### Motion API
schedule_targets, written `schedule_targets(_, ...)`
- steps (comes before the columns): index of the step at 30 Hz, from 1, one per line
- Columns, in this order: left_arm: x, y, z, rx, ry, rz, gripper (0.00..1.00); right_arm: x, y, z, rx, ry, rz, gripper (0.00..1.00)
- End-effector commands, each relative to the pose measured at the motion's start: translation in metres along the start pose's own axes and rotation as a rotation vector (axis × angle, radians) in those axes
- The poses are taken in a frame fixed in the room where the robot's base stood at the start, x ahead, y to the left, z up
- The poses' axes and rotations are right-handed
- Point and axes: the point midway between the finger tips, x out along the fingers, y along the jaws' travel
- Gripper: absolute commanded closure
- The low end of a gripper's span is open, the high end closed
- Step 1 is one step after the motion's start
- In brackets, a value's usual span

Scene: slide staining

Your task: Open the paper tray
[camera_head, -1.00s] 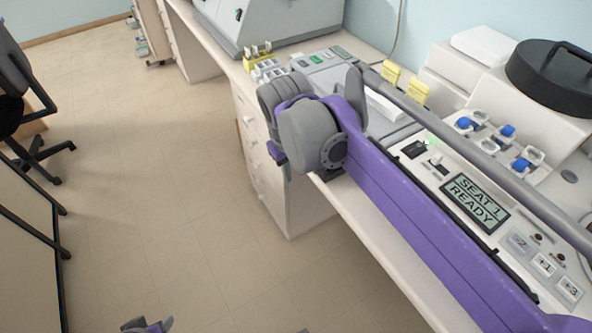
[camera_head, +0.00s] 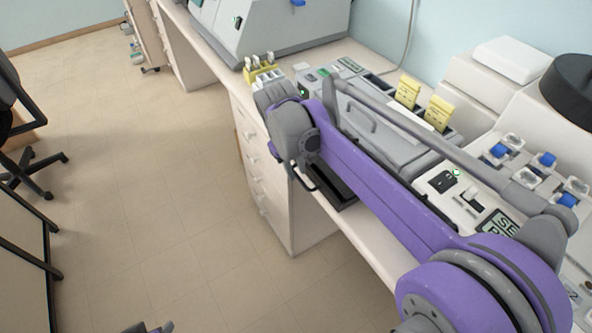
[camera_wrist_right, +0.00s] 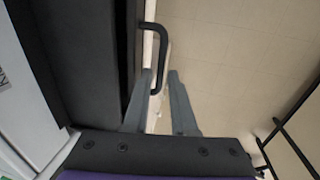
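The paper tray (camera_head: 343,196) is a dark box low at the front of the grey-white machine, by the bench edge, partly hidden by my right arm. Its dark side also shows in the right wrist view (camera_wrist_right: 85,60). A dark U-shaped handle (camera_wrist_right: 162,45) is on its front. My right gripper (camera_wrist_right: 159,74) is open, with its two grey fingers apart and the handle's near end between or just ahead of their tips. In the head view my right gripper (camera_head: 293,170) is low beside the tray front. A bit of my left gripper (camera_head: 150,328) shows at the bottom edge.
A machine with blue-capped parts (camera_head: 498,150) stands on the right of the bench. Yellow cards (camera_head: 408,91) stand behind my arm. A yellow rack (camera_head: 262,72) and a large grey machine (camera_head: 270,30) are further back.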

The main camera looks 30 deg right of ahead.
Motion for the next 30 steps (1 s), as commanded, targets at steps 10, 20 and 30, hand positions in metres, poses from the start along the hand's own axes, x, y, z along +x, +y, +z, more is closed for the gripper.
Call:
schedule_targets(10, 0.0003, 0.0, 0.0002, 0.0, 0.0, 0.0, 0.5, 0.0057, 0.0002, 0.0002, 0.0, 0.0, 0.0, 0.75)
schedule_targets(20, 0.0003, 0.0, 0.0002, 0.0, 0.0, 0.0, 0.5, 0.0054, 0.0002, 0.0002, 0.0, 0.0, 0.0, 1.0)
schedule_targets(30, 0.0003, 0.0, 0.0002, 0.0, 0.0, 0.0, 0.5, 0.0053, 0.0002, 0.0002, 0.0, 0.0, 0.0, 1.0)
